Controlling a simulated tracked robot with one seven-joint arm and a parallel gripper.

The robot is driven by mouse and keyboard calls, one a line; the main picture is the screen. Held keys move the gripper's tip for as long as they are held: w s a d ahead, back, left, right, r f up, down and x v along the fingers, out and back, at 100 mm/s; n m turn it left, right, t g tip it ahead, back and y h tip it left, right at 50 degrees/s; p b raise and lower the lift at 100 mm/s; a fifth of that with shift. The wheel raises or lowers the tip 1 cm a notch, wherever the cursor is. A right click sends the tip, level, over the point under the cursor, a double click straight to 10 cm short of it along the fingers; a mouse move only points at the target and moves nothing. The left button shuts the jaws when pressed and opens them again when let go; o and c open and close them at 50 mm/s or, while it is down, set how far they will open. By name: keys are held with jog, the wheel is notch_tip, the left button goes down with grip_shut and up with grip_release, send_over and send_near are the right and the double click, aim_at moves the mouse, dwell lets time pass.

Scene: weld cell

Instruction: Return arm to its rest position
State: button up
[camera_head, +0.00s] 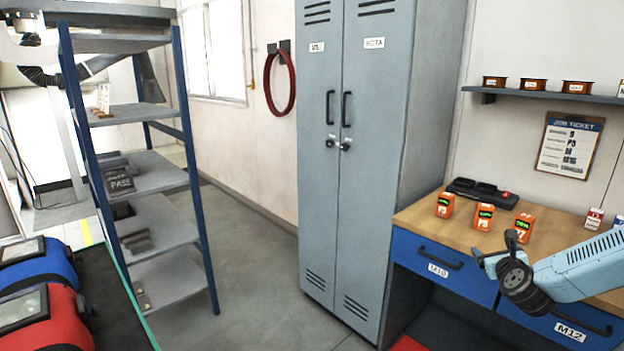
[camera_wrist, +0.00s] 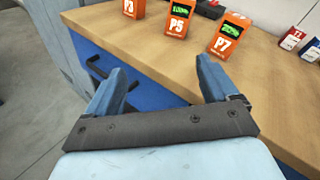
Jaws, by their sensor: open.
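My gripper (camera_wrist: 160,88) is open and empty in the wrist view, its two blue fingers apart near the front edge of the wooden bench top (camera_wrist: 110,25). In the head view my light-blue arm reaches in from the right edge, and the gripper (camera_head: 492,257) is in front of the bench drawers, partly hidden by the dark wrist. Three orange devices stand on the bench beyond the fingers: P3 (camera_wrist: 133,8), P5 (camera_wrist: 181,18) and P7 (camera_wrist: 230,36). None is touched by the gripper.
A grey locker (camera_head: 361,230) stands left of the bench. A blue-framed shelf rack (camera_head: 165,180) is at left. Red (camera_head: 60,325) and blue (camera_head: 40,265) welding helmets lie front left. A dark charger tray (camera_head: 481,193) is at the bench back. Open floor lies between rack and locker.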

jog(key=s+a+r+n+g+y, duration=0.1)
jog(key=s+a+n+g+y, duration=0.15)
jog(key=a+n+g, duration=0.9)
jog(key=s+a+r+n+t, duration=0.1)
jog(key=s+a+r+n, duration=0.6)
jog(key=s+r+n, duration=0.3)
jog(key=s+a+r+n+t+y, duration=0.1)
jog(key=s+a+r+n, duration=0.7)
jog(key=s+n, duration=0.5)
notch_tip(320, 180, up, 2)
jog(key=shift+s, duration=0.15)
jog(key=shift+a+y, duration=0.1)
jog(key=shift+y, duration=0.15)
